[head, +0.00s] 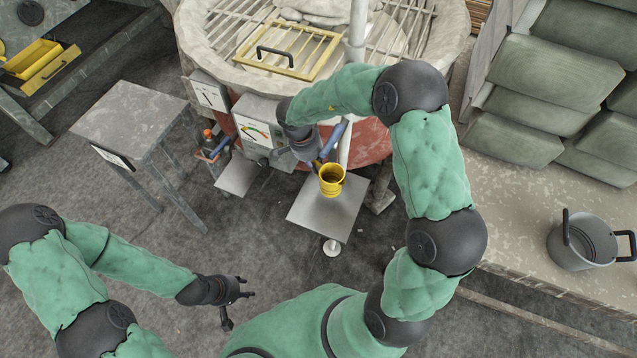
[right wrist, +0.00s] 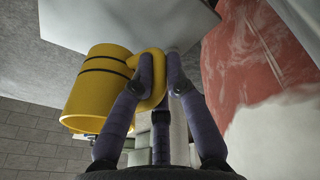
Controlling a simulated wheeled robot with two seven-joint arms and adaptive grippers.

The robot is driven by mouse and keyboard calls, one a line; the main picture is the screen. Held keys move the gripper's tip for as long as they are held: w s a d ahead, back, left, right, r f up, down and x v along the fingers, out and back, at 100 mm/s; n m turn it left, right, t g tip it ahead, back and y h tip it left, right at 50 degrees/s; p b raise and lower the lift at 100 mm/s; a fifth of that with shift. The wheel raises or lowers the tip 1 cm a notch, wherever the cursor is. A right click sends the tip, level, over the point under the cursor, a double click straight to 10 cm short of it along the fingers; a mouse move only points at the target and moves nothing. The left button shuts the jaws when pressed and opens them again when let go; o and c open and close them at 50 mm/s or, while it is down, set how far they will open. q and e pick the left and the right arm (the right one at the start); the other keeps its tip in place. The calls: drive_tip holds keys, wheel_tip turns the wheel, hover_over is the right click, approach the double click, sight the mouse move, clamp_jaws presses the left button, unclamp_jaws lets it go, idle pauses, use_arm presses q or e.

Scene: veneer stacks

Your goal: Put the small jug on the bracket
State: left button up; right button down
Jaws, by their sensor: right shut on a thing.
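The small yellow jug (head: 332,181) is upright, its open mouth showing in the head view. My right gripper (head: 317,164) is shut on its handle, as the right wrist view shows: the fingers (right wrist: 161,76) close around the yellow handle of the jug (right wrist: 97,92), which has dark bands. A flat grey square plate, apparently the bracket (head: 318,214), lies beneath the jug; it also shows in the right wrist view (right wrist: 120,22). I cannot tell whether the jug touches it. My left gripper (head: 241,303) is open and empty above the floor at lower left.
A smaller grey plate (head: 237,175) stands left of the bracket, near a gauge box (head: 254,128) on the round red kiln-like vessel (head: 370,147). A grey table (head: 130,118) is at left. A grey pot (head: 583,243) stands on the ledge at right. Open floor lies in front.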

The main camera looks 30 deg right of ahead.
wheel_tip(320, 180, down, 2)
drive_tip(key=shift+w+f+b, duration=0.1)
drive_tip(key=shift+b, duration=0.2)
drive_tip(key=b+x, duration=0.1)
drive_tip(key=x, duration=0.1)
drive_tip(key=a+b+x, duration=0.1)
drive_tip(key=x, duration=0.1)
drive_tip(key=shift+w+f, duration=0.15)
drive_tip(key=shift+f, duration=0.3)
drive_tip(key=shift+r, duration=0.1)
drive_tip(key=c, duration=1.3)
unclamp_jaws()
drive_tip(key=shift+o, duration=0.2)
drive_tip(key=p+v, duration=0.5)
drive_tip(key=v, duration=0.7)
